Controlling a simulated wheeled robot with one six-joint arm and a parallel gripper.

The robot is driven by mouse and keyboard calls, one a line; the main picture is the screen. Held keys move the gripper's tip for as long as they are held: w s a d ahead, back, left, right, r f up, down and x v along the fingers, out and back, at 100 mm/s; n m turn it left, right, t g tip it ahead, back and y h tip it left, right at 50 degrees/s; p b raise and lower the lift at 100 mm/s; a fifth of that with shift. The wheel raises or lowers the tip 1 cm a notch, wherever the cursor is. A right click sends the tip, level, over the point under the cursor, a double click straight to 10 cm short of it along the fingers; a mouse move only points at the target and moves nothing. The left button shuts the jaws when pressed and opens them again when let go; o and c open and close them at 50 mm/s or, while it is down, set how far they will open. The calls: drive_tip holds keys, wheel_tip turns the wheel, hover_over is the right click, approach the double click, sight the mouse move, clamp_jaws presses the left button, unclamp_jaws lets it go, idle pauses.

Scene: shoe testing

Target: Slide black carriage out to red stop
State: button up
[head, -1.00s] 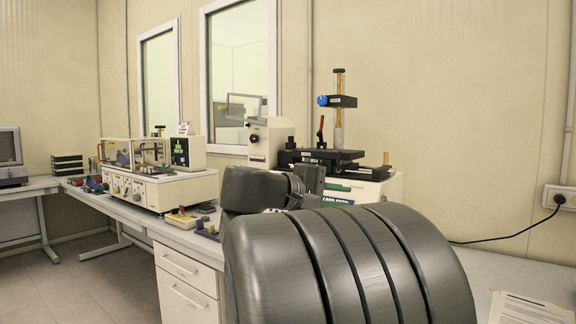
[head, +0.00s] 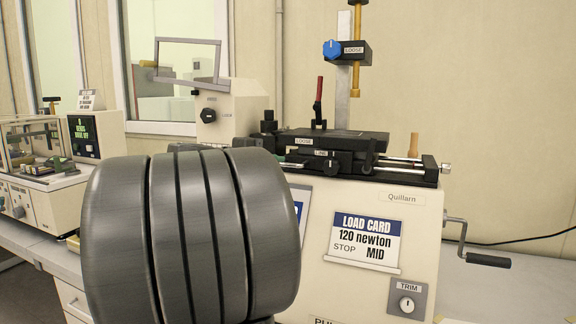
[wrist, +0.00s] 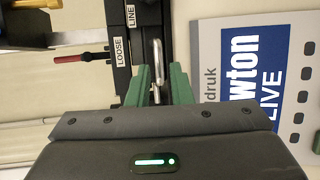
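The black carriage (head: 335,143) sits on a black rail bed (head: 425,172) on top of the cream test machine. A "LOOSE" label shows on its front, with a "LINE" label below. In the wrist view, the dark assembly (wrist: 122,75) carries both labels, seen sideways. My gripper (wrist: 161,70) has two green fingers, apart, on either side of a bright metal bar or handle (wrist: 157,55). I cannot tell whether they touch it. In the head view my dark arm hides most of the gripper. A red-topped lever (head: 318,97) stands behind the carriage; I cannot make out a separate red stop.
The machine's front has a load card (head: 366,240) reading "120 newton, STOP MID", a trim knob (head: 406,304) and a crank (head: 482,258) sticking out right. A column with a blue knob (head: 333,49) rises behind. Another cream instrument (head: 42,190) stands left.

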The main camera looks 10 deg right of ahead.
sight(288, 165)
drive_tip(key=x, duration=0.4)
drive_tip(key=shift+w+r, duration=0.1)
drive_tip(key=shift+w, duration=0.45)
drive_tip(key=shift+p+x, duration=0.3)
drive_tip(key=shift+x, duration=0.55)
clamp_jaws()
